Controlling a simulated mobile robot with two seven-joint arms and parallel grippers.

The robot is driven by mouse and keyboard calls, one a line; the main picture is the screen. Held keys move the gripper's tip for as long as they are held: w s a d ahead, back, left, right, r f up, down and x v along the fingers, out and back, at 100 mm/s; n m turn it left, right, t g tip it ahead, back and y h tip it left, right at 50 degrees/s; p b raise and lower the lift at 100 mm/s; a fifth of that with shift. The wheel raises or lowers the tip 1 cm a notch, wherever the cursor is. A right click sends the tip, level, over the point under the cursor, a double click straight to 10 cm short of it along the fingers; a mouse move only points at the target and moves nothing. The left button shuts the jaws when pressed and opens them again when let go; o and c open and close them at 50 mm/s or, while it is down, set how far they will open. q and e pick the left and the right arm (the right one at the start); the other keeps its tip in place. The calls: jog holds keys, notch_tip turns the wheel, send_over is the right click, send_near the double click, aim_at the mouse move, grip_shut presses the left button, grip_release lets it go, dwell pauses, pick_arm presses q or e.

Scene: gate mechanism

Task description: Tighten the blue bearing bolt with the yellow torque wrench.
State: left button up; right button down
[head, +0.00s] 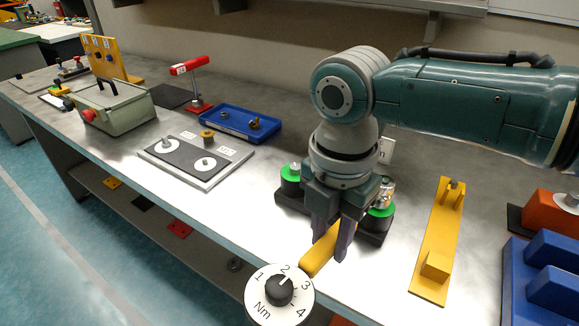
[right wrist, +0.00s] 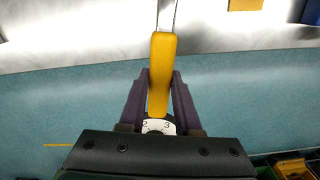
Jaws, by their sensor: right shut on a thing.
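The torque wrench has a yellow handle (head: 316,258) and a round white dial (head: 258,306) numbered 1 to 4 in Nm with a black knob. My right gripper (head: 330,248) is shut on the handle and holds it near the table's front edge. In the right wrist view the yellow handle (right wrist: 161,75) lies between both fingers (right wrist: 160,82), the dial near the palm and a thin metal shaft pointing away. A dark base (head: 372,236) with green-ringed posts stands behind the gripper, partly hidden by it. I cannot make out the blue bearing bolt. My left gripper is not in view.
A yellow bracket (head: 436,240) stands right of the gripper, with blue blocks (head: 550,285) farther right. A grey plate with two discs (head: 195,160), a blue tray (head: 238,124) and a red stand (head: 197,105) lie left. Bare table separates the plate from the dark base.

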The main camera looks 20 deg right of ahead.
jog(key=shift+w+a+m+b, duration=0.25)
jog(key=shift+w+m+b, duration=0.25)
jog(key=shift+w, duration=0.1)
jog(key=shift+w+a+m+b, duration=0.25)
jog(key=shift+w+m+b, duration=0.15)
jog(key=shift+w+b, duration=0.15)
notch_tip(320, 180, up, 6)
jog(key=p, duration=0.6)
jog(key=shift+a+r, duration=0.1)
